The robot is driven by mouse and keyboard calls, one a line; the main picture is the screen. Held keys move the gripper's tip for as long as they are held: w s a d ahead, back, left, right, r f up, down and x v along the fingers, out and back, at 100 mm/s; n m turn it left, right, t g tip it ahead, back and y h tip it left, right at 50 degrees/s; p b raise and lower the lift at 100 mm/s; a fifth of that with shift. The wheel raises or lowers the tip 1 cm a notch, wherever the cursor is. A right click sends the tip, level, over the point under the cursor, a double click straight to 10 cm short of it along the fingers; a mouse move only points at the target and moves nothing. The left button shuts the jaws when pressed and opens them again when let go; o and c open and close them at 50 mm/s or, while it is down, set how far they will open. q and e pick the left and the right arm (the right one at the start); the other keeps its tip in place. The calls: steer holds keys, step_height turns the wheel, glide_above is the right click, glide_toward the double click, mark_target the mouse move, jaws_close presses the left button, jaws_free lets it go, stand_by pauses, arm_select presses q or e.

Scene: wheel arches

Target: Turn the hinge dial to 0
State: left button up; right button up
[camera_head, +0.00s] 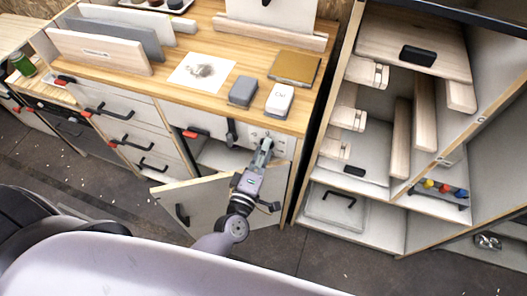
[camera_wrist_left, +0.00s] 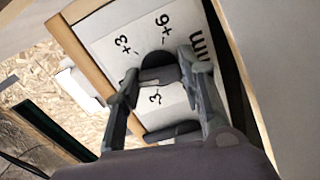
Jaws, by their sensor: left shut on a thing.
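The hinge dial (camera_wrist_left: 156,57) is a dark round knob on a white panel (camera_wrist_left: 112,62) with a wooden edge, seen in the left wrist view. Black marks "+3", "+6", "-3" and "mm" show around it; a 0 mark is not visible, and the dial's exact setting cannot be read. My left gripper (camera_wrist_left: 158,74) has a finger on either side of the dial and is shut on it. In the head view the left gripper (camera_head: 265,148) reaches the white panel under the worktop and hides the dial. My right gripper is not in view.
Below the panel a cabinet door (camera_head: 205,203) with a black handle stands open, close to my left arm. The wooden worktop (camera_head: 215,105) above holds two small boxes and upright boards. A tall shelf unit (camera_head: 385,225) stands close at the right.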

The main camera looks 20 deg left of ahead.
arm_select(q)
steer(key=shift+n, duration=1)
steer(key=o, duration=1.1)
steer(key=shift+o, duration=0.2)
steer(key=s, duration=1.2)
steer(key=shift+a, duration=0.2)
